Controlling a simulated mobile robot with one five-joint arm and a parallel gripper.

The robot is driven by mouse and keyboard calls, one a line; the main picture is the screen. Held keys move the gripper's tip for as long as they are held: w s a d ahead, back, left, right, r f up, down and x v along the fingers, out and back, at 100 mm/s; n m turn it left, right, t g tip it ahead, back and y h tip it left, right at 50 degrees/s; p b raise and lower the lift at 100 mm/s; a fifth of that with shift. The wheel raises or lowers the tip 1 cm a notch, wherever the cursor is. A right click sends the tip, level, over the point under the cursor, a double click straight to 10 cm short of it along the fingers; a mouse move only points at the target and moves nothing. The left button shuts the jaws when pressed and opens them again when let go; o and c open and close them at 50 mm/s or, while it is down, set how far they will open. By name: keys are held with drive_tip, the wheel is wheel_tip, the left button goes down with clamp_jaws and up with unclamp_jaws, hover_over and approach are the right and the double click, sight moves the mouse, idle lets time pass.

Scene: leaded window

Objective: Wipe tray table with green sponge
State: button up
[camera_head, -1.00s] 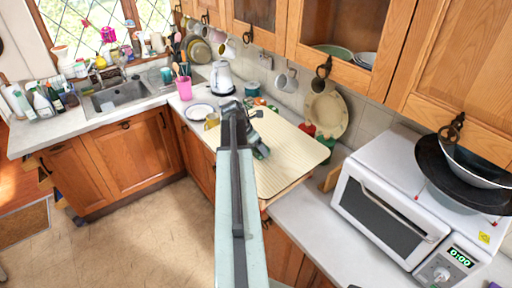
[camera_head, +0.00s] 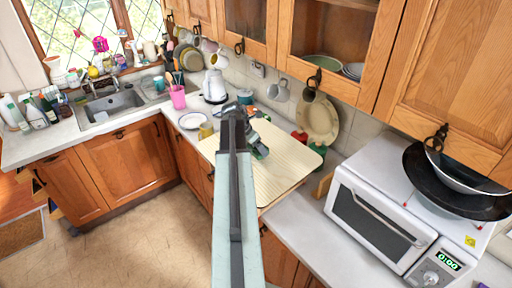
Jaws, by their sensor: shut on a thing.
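The tray table (camera_head: 284,172) is a pale cream, finely striped board lying on the counter in the middle of the view. My arm reaches up from the bottom over its left part. My gripper (camera_head: 260,152) is low over the board, left of its middle. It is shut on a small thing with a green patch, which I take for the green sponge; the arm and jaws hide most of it. I cannot tell whether the sponge touches the board.
A white microwave (camera_head: 372,225) with a dark pan (camera_head: 420,180) on top stands at right. A yellow cup (camera_head: 206,131), white plate (camera_head: 192,121), pink cup (camera_head: 178,98) and kettle (camera_head: 214,87) stand beyond the board. A round cream plate (camera_head: 320,118) leans on the wall. Cabinets hang above.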

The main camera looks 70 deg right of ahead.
drive_tip(key=shift+a+r+p, duration=0.1)
drive_tip(key=shift+r+p, duration=0.65)
drive_tip(key=shift+r, duration=0.5)
wheel_tip(320, 180, up, 3)
drive_tip(key=p, duration=0.3)
drive_tip(key=shift+w+r, duration=0.1)
drive_tip(key=shift+w, duration=0.1)
